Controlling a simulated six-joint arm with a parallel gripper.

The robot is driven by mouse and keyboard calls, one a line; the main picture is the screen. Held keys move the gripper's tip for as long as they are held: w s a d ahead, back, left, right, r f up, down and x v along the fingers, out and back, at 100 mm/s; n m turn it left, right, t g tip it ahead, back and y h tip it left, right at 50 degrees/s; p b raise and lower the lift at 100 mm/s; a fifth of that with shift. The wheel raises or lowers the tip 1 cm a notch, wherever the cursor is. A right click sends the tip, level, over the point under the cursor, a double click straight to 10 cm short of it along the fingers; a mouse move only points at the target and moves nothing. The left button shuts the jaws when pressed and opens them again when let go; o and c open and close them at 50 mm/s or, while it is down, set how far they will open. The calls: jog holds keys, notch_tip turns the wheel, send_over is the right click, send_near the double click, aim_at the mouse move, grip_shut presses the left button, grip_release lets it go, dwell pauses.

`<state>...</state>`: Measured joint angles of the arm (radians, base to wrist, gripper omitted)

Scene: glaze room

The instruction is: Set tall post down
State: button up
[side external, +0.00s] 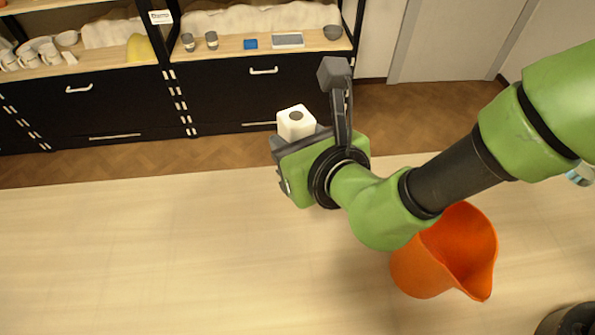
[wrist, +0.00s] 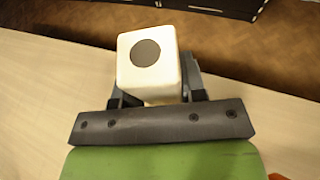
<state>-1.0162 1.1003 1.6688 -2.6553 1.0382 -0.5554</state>
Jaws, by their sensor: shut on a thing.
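The tall post is a white block with a square top and a dark round spot on it. In the side external view the post (side external: 296,125) shows its top and upper sides behind my gripper (side external: 290,150). In the wrist view the post (wrist: 152,72) stands between the two dark fingers of my gripper (wrist: 155,92), which is shut on it. Its lower part is hidden by my gripper in both views. I cannot tell whether its foot touches the table.
An orange bucket-like container (side external: 420,268) stands on the pale table (side external: 150,255) beneath my arm. The left of the table is clear. A dark round container (side external: 570,322) shows at the lower right corner. Shelves with cups and bowls (side external: 100,45) stand across the floor.

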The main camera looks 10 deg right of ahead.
jog(key=shift+f, duration=2.65)
jog(key=o, duration=1.1)
jog(key=shift+f, duration=0.15)
jog(key=shift+s+d+r, duration=0.1)
jog(key=shift+s+r, duration=0.1)
jog(key=v, duration=0.7)
